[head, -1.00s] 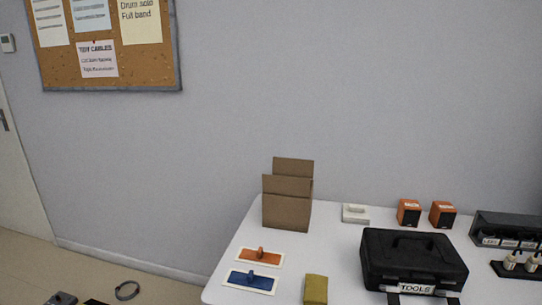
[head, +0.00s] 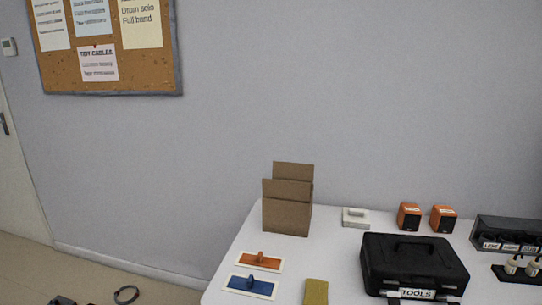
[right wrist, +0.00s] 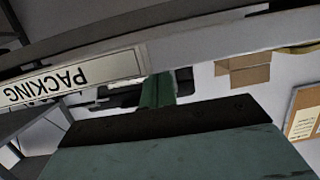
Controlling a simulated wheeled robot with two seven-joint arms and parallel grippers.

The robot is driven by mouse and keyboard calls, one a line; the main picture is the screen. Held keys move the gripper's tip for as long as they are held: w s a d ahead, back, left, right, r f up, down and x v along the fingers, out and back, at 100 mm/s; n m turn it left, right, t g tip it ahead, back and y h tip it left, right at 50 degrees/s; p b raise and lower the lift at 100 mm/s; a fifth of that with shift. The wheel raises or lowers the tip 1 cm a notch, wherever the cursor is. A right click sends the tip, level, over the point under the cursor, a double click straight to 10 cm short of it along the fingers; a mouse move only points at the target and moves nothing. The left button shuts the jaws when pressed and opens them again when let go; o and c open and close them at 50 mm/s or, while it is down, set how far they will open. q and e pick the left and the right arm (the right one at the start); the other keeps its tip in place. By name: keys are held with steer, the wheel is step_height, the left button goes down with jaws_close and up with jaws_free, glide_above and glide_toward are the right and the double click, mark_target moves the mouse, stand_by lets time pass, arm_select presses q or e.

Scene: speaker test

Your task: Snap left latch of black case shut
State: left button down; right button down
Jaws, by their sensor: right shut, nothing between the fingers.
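The black case (head: 415,258) stands on the white table at the lower right of the head view, lid down, with a handle on top and a TOOLS label (head: 417,294) on its front. Its left latch (head: 393,299) is at the bottom edge of the picture, partly cut off; I cannot tell how it sits. My right gripper (right wrist: 157,88) shows in the right wrist view as narrow green fingers, shut and empty, beyond its green body. Dark shapes lie behind the fingers; I cannot tell whether they are the case. My left gripper is not in view.
The table (head: 335,255) also holds a cardboard box (head: 287,210), orange and blue trowel-like pieces, a yellow-green block (head: 316,292), orange speakers (head: 409,216) and a dark rack (head: 505,235). A pale edge with a PACKING label (right wrist: 70,77) crosses the right wrist view.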

stand_by(0.6)
steer(key=shift+w+d+r, duration=0.15)
steer(key=shift+w+r, duration=0.1)
steer(key=shift+w, duration=0.45)
steer(key=shift+w+d+r, duration=0.1)
steer(key=shift+w+r, duration=0.15)
steer(key=shift+w, duration=0.4)
steer(key=shift+s, duration=0.1)
stand_by(0.4)
steer(key=f+v, duration=0.1)
steer(key=v, duration=0.5)
steer(key=shift+s+a+f+p, duration=0.2)
steer(key=shift+s+p, duration=0.15)
steer(key=shift+s, duration=0.2)
